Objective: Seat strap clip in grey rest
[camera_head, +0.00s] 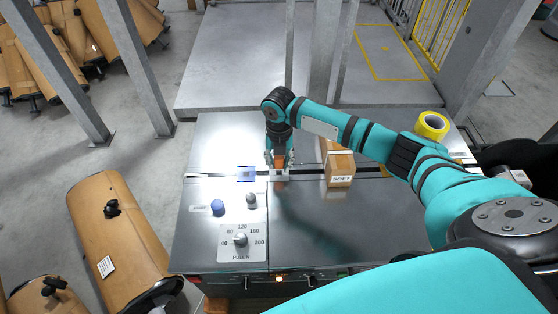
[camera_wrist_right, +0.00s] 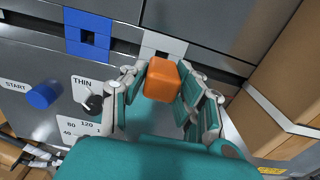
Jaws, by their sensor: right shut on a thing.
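The strap clip is an orange block (camera_wrist_right: 162,80), also visible in the head view (camera_head: 280,167). My right gripper (camera_head: 280,160) points down and is shut on it; both fingers flank the block in the wrist view (camera_wrist_right: 160,92). The grey rest (camera_wrist_right: 163,44) is a pale block with a dark notch, set at the slot across the bench. In the head view the rest (camera_head: 279,178) shows right at the clip's lower edge. I cannot tell whether clip and rest touch. My left gripper is not in view.
A blue rest (camera_head: 246,174) stands left of the grey one. A cardboard box marked SORT (camera_head: 340,168) stands close on the right. A blue START button (camera_head: 217,207), a small knob (camera_head: 251,198) and a dial (camera_head: 240,239) are on the bench front. Yellow tape (camera_head: 432,125) lies far right.

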